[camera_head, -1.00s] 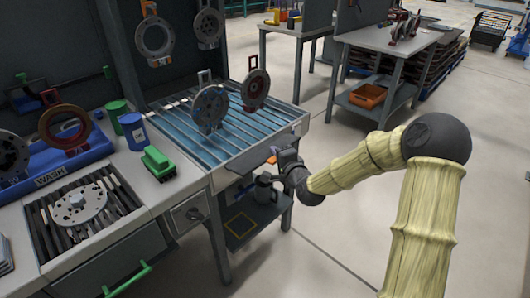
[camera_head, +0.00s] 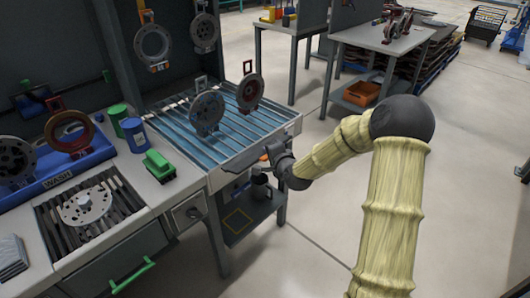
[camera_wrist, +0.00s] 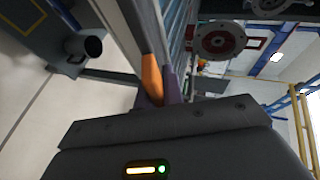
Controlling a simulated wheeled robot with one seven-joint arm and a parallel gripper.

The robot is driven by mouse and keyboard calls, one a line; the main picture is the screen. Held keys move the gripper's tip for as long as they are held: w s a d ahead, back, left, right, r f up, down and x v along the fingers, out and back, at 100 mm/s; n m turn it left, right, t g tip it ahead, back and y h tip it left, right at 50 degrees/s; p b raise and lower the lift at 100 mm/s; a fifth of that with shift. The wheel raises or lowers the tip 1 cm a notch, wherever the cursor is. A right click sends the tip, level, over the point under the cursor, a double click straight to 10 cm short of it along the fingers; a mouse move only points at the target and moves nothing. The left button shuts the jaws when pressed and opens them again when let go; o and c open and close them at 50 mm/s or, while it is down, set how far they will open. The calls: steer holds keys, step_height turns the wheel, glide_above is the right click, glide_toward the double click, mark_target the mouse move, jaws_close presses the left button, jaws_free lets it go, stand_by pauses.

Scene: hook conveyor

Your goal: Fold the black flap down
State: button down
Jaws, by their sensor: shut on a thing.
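The black flap (camera_head: 243,158) is a dark flat plate along the front edge of the blue slatted table (camera_head: 262,130), seen nearly edge-on in the head view. It sticks out from that edge and is not hanging down. My gripper (camera_head: 268,153) is at the flap's right end and is shut on it, just below the table's front corner. In the wrist view, my fingers (camera_wrist: 160,85) show beside an orange strip and the pale table edge. The grip itself is largely hidden by the gripper body.
Round discs on stands (camera_head: 207,108) stand on the slats. A green block (camera_head: 159,166) and a blue can (camera_head: 134,134) are on the counter at left. A dark jug (camera_head: 261,187) stands on the shelf below. Open floor lies to the right.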

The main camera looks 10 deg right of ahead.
steer(key=shift+s+f, duration=0.1)
steer(key=c, duration=1.5)
jaws_free()
steer(key=shift+b+v, duration=2.05)
steer(key=shift+v, duration=6.6)
